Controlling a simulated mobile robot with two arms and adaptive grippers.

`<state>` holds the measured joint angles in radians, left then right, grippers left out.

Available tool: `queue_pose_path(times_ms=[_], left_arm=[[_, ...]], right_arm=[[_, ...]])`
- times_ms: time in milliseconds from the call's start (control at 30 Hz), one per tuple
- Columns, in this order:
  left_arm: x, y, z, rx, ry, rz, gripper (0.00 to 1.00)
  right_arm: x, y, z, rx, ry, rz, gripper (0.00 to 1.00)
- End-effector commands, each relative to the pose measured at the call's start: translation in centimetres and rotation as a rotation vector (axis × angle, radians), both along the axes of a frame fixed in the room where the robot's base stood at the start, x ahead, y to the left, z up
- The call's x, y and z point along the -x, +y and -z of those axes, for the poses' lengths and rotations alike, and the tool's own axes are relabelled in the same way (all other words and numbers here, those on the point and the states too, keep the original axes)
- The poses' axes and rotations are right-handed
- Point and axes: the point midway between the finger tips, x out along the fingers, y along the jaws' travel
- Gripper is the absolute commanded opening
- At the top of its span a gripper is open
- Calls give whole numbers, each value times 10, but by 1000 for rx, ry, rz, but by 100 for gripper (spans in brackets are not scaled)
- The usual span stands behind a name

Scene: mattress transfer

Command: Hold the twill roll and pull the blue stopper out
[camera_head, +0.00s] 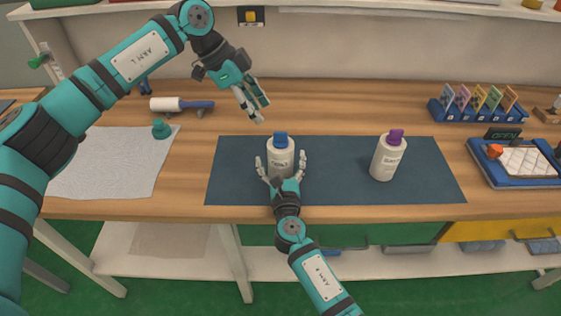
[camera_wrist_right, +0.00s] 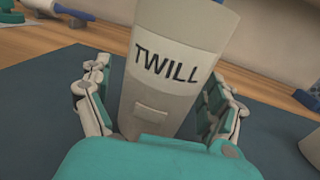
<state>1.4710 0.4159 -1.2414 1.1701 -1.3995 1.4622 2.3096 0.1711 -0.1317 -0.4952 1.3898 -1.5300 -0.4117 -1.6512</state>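The twill roll (camera_head: 280,158) is a pale upright cylinder on the dark blue mat (camera_head: 335,180). The blue stopper (camera_head: 281,137) sits in its top. My right gripper (camera_head: 281,161) is open, low around the roll, with a finger on each side and small gaps visible. My left gripper (camera_head: 261,112) is open and empty, above and slightly left of the stopper, pointing down.
A similar roll (camera_head: 387,160) with a purple stopper (camera_head: 396,136) stands on the mat to the right. A blue card rack (camera_head: 478,112) and a blue tray (camera_head: 515,182) are further right. A grey sheet (camera_head: 105,170) and a teal knob-like object (camera_head: 161,129) lie left.

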Motion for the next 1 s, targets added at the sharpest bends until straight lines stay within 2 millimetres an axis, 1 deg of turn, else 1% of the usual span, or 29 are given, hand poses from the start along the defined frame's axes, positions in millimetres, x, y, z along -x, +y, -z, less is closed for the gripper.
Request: queue_pose_path(times_ms=[33, 67, 533, 667, 733, 900, 1000], left_arm=[[0, 0, 0, 0, 0, 0, 38], [0, 0, 0, 0, 0, 0, 38], [0, 0, 0, 0, 0, 0, 38], [0, -2, -2, -9, -1, 3, 38], [0, -9, -7, -44, -1, 12, 38], [2, -27, -26, -210, 1, 18, 38], [4, -34, -35, -295, -1, 10, 38]], right_arm=[[0, 0, 0, 0, 0, 0, 84], [0, 0, 0, 0, 0, 0, 80], [0, 0, 0, 0, 0, 0, 18], [0, 0, 0, 0, 0, 0, 17], [0, 0, 0, 0, 0, 0, 17], [0, 0, 0, 0, 0, -1, 17], [0, 0, 0, 0, 0, 0, 17]])
